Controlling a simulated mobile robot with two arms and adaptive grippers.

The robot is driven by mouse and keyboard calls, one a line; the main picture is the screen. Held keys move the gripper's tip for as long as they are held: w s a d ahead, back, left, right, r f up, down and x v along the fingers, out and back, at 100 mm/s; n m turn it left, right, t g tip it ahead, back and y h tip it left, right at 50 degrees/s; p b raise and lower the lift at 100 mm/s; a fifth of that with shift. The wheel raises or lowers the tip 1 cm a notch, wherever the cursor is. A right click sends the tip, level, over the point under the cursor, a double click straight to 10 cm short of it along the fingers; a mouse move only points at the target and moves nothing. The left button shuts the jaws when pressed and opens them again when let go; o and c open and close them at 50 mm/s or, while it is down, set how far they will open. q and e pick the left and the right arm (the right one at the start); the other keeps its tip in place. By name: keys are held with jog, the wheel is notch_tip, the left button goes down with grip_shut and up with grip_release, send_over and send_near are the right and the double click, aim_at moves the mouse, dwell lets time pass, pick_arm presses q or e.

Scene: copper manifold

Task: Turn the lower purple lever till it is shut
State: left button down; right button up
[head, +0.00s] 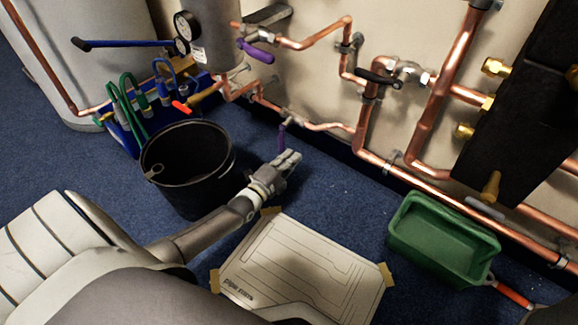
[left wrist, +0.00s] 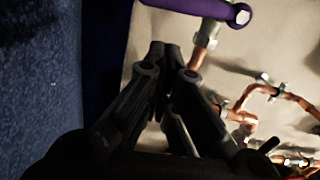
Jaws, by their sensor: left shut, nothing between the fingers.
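The lower purple lever (head: 282,138) hangs down from a valve on the low copper pipe, crosswise to that pipe. In the left wrist view this lever (left wrist: 195,7) crosses the top edge, with its pivot bolt at its right end. My left gripper (head: 291,159) is shut and empty near the lever's lower end. In the left wrist view the left gripper's fingertips (left wrist: 168,52) are together, below the lever in the picture, with a gap between. In the head view I cannot tell whether they touch. My right gripper is not in view.
An upper purple lever (head: 257,52) sits on a higher pipe. A black bucket (head: 188,165) stands left of my left gripper. A marked board (head: 300,270) lies in front, and a green tub (head: 440,245) stands at the right. Blue floor between board and wall is clear.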

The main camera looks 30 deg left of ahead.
aim_at(281, 140)
pick_arm(q)
jog(key=shift+w+a+b, duration=0.15)
jog(key=shift+a+b, duration=0.2)
jog(key=shift+a, duration=0.2)
jog(key=shift+w+a+b, duration=0.15)
jog(key=shift+a+b, duration=0.15)
jog(key=shift+a, duration=0.2)
jog(key=shift+w+a+f+m, duration=0.15)
jog(key=shift+w+a+m, duration=0.05)
jog(key=shift+a+m, duration=0.5)
